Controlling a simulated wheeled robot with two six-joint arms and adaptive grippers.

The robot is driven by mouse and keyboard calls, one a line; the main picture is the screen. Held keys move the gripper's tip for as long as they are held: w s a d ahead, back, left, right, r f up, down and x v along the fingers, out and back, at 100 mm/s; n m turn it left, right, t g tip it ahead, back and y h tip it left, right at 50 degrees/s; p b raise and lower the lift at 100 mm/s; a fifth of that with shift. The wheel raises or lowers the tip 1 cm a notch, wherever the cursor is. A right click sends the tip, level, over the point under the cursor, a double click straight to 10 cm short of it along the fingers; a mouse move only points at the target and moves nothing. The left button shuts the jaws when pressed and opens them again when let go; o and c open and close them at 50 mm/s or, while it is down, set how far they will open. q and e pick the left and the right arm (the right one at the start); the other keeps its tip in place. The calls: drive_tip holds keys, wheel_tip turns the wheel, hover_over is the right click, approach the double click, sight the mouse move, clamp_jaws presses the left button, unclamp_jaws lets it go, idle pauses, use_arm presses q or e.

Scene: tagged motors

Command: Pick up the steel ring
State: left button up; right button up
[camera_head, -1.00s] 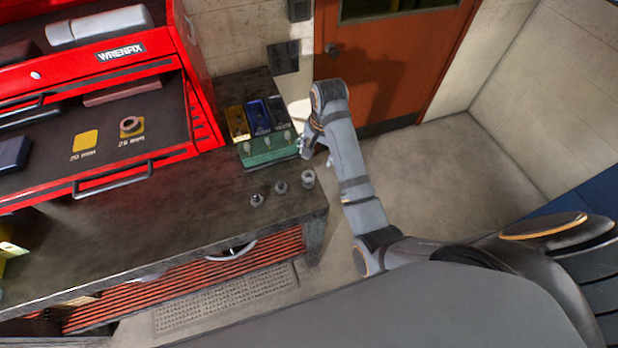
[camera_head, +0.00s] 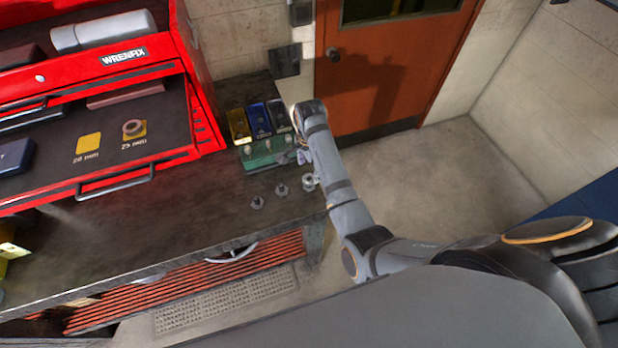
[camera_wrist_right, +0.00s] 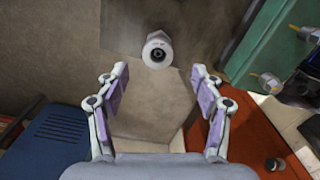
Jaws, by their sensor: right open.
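The steel ring (camera_head: 310,182), a short pale grey ring, stands near the right edge of the dark workbench (camera_head: 190,220). In the right wrist view the ring (camera_wrist_right: 157,50) shows from above with a dark hole, just beyond the fingertips and roughly centred between them. My right gripper (camera_head: 304,158) is at the bench's right edge, just behind the ring in the head view. In the wrist view my right gripper (camera_wrist_right: 159,72) has its two purple-padded fingers spread wide with nothing between them. My left gripper is not in view.
Two small grey parts (camera_head: 257,202) (camera_head: 281,190) stand left of the ring. A green block with knobs (camera_head: 264,156) and yellow, blue and dark bins (camera_head: 258,120) are close behind. A copper-coloured ring (camera_head: 134,127) lies in the red drawer (camera_head: 150,155). The bench front is clear.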

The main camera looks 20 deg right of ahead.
sight(309, 179)
drive_tip(key=f, duration=0.2)
drive_tip(key=f+p, duration=0.1)
drive_tip(key=shift+s+a+f, duration=0.1)
drive_tip(key=shift+s+f, duration=0.1)
drive_tip(key=shift+f, duration=0.35)
drive_tip(key=c, duration=1.2)
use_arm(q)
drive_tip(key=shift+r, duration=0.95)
use_arm(e)
drive_tip(key=shift+w+r, duration=0.1)
